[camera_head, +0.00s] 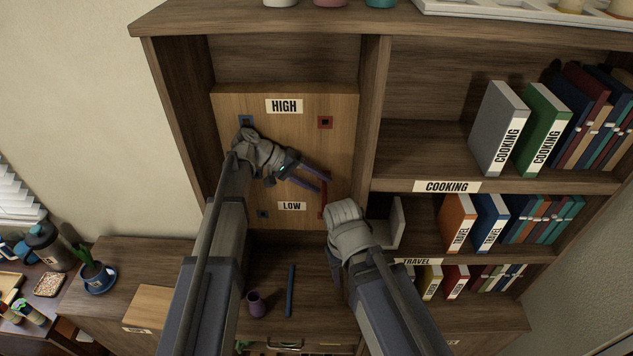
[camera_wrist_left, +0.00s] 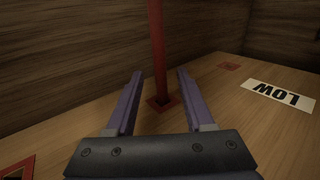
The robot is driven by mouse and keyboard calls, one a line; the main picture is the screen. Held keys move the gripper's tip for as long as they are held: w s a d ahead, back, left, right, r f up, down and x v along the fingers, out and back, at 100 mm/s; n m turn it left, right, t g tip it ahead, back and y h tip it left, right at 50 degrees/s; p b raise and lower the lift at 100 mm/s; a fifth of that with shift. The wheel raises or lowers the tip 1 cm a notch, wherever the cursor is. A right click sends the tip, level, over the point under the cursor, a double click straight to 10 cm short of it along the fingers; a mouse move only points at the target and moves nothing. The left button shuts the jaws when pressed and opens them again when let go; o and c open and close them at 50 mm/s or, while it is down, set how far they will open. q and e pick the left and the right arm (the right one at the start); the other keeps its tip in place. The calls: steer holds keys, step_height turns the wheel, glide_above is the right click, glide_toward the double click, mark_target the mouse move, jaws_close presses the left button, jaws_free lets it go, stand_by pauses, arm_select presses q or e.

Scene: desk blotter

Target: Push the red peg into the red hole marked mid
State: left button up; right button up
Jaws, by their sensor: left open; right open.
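The red peg (camera_wrist_left: 158,50) stands out from a red-framed hole (camera_wrist_left: 162,103) in the wooden panel (camera_head: 285,142). Its base meets the hole opening; how deep it sits I cannot tell. In the head view the peg (camera_head: 324,199) shows as a short red bar beside my left fingertips. My left gripper (camera_head: 322,182) is open, its fingers (camera_wrist_left: 158,78) on either side of the peg's line, without visible grip on it. My right gripper (camera_head: 346,216) is below and to the right, its fingers mostly hidden. No mid label is visible.
Another red-framed hole (camera_head: 325,122) is near the HIGH label (camera_head: 284,106). A dark blue rod (camera_head: 290,291) and purple cup (camera_head: 256,303) rest below. A shelf divider (camera_head: 370,100) stands right of the panel.

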arm_select(q)
step_height(320, 180, up, 10)
steer(key=p, duration=1)
stand_by(0.4)
steer(key=s+a+f+y, duration=0.5)
steer(key=s+a+y, duration=0.1)
steer(key=s+a, duration=0.25)
steer(key=s+a+f+y, duration=0.5)
steer(key=s+a, duration=0.2)
steer(key=s, duration=0.3)
steer(key=s+d+f+m+b, duration=0.1)
steer(key=d+f+b, duration=0.2)
steer(key=f+b, duration=0.4)
steer(key=s+d+f+m+b, duration=0.1)
steer(key=s+d+f+b, duration=0.1)
steer(key=d+f+b, duration=0.2)
steer(key=s+d+f+m+y+b, duration=0.1)
steer(key=d+f+b, duration=0.3)
steer(key=f+b, duration=0.6)
steer(key=shift+s+d+f+m+b, duration=0.25)
steer(key=shift+s+m+b, duration=0.15)
steer(key=shift+s+b, duration=0.3)
